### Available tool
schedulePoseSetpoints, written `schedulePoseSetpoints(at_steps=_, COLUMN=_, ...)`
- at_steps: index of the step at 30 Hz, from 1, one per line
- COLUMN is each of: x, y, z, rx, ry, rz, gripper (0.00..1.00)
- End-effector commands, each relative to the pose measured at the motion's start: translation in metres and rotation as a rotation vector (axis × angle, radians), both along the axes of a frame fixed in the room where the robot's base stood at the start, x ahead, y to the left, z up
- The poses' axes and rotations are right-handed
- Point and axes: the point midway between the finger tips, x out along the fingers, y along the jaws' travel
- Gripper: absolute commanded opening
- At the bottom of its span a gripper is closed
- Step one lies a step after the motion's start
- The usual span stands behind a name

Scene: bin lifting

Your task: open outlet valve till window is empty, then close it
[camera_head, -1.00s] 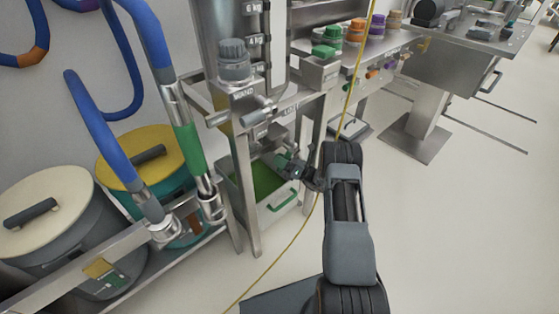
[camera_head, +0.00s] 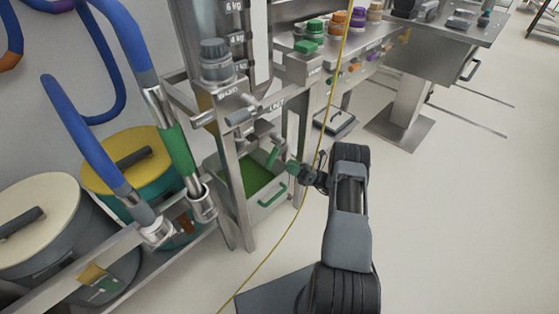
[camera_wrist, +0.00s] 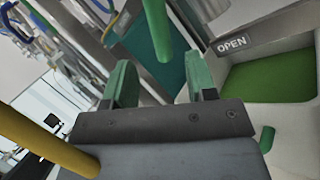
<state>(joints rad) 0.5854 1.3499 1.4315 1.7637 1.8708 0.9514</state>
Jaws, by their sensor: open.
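The green outlet valve lever (camera_head: 272,156) sticks out below the metal hopper (camera_head: 226,100) in the head view. In the wrist view the green lever (camera_wrist: 157,30) comes down from the top, and its end appears between my fingertips; I cannot tell if it touches them. My gripper (camera_head: 293,167) is open just right of the lever, and its green fingers also show in the wrist view (camera_wrist: 160,75).
A bin (camera_head: 272,207) with green contents and a green handle stands under the outlet. A yellow cable (camera_head: 279,241) hangs across the view near my arm. Lidded drums (camera_head: 40,225) and blue hoses stand left. Open floor lies to the right.

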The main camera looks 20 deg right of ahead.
Motion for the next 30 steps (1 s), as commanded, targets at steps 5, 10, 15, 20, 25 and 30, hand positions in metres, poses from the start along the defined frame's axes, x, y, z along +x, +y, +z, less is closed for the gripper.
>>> schedulePoseSetpoints(at_steps=5, x=-0.013, y=-0.018, z=-0.008, rx=0.0, ry=0.001, rz=-0.001, gripper=0.52)
schedulePoseSetpoints(at_steps=10, x=-0.019, y=-0.025, z=-0.011, rx=0.0, ry=-0.001, rz=0.001, gripper=0.52)
schedulePoseSetpoints(at_steps=15, x=-0.02, y=-0.026, z=-0.012, rx=-0.001, ry=-0.001, rz=0.001, gripper=0.52)
schedulePoseSetpoints(at_steps=20, x=-0.02, y=-0.026, z=-0.012, rx=0.0, ry=0.0, rz=0.0, gripper=0.52)
schedulePoseSetpoints(at_steps=25, x=-0.017, y=-0.019, z=-0.002, rx=-0.038, ry=-0.009, rz=0.028, gripper=0.35)
schedulePoseSetpoints(at_steps=30, x=-0.015, y=0.02, z=0.042, rx=-0.241, ry=-0.06, rz=0.176, gripper=0.19)
